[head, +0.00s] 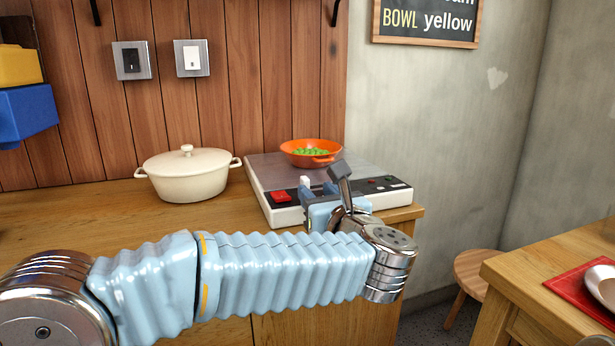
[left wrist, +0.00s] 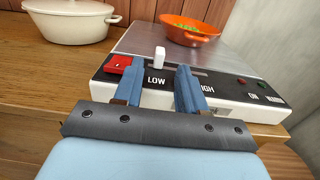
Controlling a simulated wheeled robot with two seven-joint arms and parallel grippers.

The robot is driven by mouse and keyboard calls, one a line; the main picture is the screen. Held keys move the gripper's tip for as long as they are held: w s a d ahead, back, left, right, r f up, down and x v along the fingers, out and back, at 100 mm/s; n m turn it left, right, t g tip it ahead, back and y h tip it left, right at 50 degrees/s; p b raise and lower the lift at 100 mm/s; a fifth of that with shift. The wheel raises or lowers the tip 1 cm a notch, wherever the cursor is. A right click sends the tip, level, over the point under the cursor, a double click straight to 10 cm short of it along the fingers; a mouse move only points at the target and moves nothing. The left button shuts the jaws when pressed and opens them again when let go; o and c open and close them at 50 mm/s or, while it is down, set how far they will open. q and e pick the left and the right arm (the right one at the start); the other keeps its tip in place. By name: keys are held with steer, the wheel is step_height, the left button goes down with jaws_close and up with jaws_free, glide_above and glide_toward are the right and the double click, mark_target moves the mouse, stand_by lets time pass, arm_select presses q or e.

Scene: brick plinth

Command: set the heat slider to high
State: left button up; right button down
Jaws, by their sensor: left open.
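The hotplate (head: 268,172) stands on the wooden counter. It also shows in the left wrist view (left wrist: 141,38). Its white heat slider knob (left wrist: 159,56) stands at the left, LOW end of a slot; the slot runs right towards a partly hidden label ending in "IGH". In the head view the knob (head: 305,182) shows just behind my gripper. My left gripper (left wrist: 157,80) is open at the front panel, its two blue fingers spread. In the wrist view the knob appears between and beyond the fingertips; I cannot tell whether they touch it. My right gripper is not in view.
An orange pan (head: 312,153) with green peas sits on the hotplate. A red switch (head: 281,196) is on the panel's left. A cream lidded pot (head: 188,178) stands left on the counter (head: 95,218). Two wall switches (head: 132,60) and a stool (head: 474,275) are apart from the gripper.

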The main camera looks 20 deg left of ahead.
mark_target(307, 182)
arm_select(q)
steer(key=p+x, duration=0.1)
steer(key=x, duration=0.5)
steer(key=shift+w+a, duration=0.15)
jaws_close()
